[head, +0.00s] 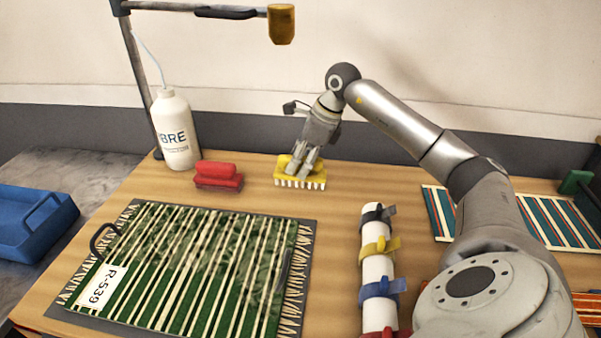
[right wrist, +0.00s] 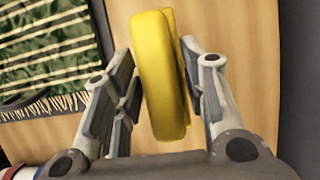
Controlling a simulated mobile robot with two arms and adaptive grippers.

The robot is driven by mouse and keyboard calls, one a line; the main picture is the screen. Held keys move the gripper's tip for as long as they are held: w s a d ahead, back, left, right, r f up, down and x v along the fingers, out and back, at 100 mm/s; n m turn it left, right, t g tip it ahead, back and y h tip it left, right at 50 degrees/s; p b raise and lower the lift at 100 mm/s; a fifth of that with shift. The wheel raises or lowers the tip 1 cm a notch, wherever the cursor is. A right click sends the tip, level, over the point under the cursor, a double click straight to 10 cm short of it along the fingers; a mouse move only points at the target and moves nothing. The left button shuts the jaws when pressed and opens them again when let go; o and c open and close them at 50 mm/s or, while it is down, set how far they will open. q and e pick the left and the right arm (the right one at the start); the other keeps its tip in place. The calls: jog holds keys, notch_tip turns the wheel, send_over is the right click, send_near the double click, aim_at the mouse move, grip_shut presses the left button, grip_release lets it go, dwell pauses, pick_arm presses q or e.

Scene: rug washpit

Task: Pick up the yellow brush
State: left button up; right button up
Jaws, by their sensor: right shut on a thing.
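The yellow brush (head: 286,178) with white bristles is at the back of the wooden table, bristles facing down. I cannot tell whether the bristles touch the table. My right gripper (head: 305,166) comes down on it from above and is shut on its yellow top. In the right wrist view the brush (right wrist: 163,75) stands between the two fingers of my right gripper (right wrist: 155,95). The fingers hide part of the brush in the head view. My left gripper is not in view.
A red brush (head: 218,176) and a white bottle (head: 175,130) stand left of the yellow brush. A green striped rug (head: 190,265) lies in front on a grey board. A white roll (head: 376,275) with straps lies right of it. A blue tray (head: 35,222) is far left.

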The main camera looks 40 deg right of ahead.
jog(key=s+a+r+b, duration=0.2)
jog(key=s+a+r, duration=0.6)
jog(key=s, duration=0.2)
jog(key=shift+a+r, duration=0.25)
jog(key=shift+r, duration=0.1)
jog(key=o, duration=0.7)
jog(key=c, duration=0.4)
jog(key=shift+f, duration=0.1)
